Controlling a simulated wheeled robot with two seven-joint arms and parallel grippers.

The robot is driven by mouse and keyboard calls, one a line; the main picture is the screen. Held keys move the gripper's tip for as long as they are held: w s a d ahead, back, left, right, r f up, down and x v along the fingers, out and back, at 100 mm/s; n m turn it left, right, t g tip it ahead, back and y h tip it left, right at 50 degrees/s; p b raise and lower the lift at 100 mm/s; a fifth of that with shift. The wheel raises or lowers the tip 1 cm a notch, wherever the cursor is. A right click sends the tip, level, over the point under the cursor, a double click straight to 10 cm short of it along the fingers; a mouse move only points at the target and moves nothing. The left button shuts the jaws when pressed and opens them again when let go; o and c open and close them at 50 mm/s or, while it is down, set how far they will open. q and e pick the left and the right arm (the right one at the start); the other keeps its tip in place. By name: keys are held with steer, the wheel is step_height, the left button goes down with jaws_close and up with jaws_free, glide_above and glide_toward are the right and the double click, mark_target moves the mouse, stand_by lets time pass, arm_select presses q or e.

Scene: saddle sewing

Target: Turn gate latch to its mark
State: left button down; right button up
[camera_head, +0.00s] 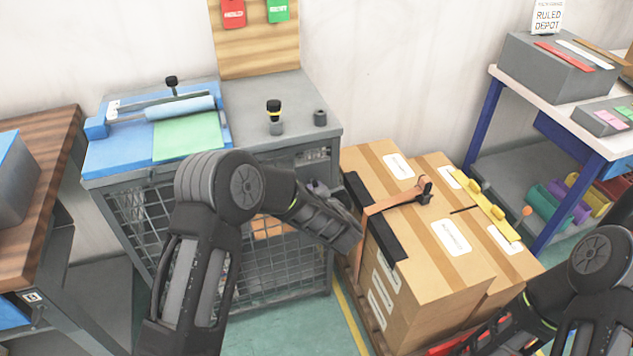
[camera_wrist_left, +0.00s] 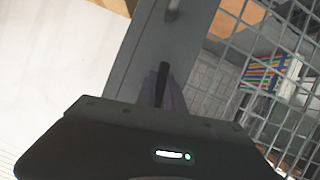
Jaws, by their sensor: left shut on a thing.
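In the left wrist view, a short black latch lever (camera_wrist_left: 163,72) stands in front of a grey metal frame post (camera_wrist_left: 150,50). My left gripper (camera_wrist_left: 162,92) has its purple-grey fingers shut on it. In the head view, my left gripper (camera_head: 318,188) is at the upper right of the wire-mesh cage (camera_head: 285,255) under the grey bench, partly hidden by my wrist. The latch is hidden there. I cannot make out its mark in either view.
Cardboard boxes (camera_head: 440,240) stand on a pallet just right of the cage. The grey bench top (camera_head: 245,100) above carries a blue board (camera_head: 115,155) and small tools. A wooden table (camera_head: 45,150) is at left and a blue-legged shelf (camera_head: 480,120) at right.

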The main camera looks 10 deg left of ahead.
arm_select(q)
steer(key=shift+m+y+p, duration=0.3)
steer(key=shift+m+p, duration=0.2)
steer(key=shift+g, duration=0.3)
steer(key=c, duration=1.4)
jaws_free()
steer(key=shift+c, duration=0.2)
steer(key=v, duration=0.7)
steer(key=shift+s+d, duration=0.15)
steer(key=shift+s, duration=0.2)
steer(key=shift+r, duration=0.1)
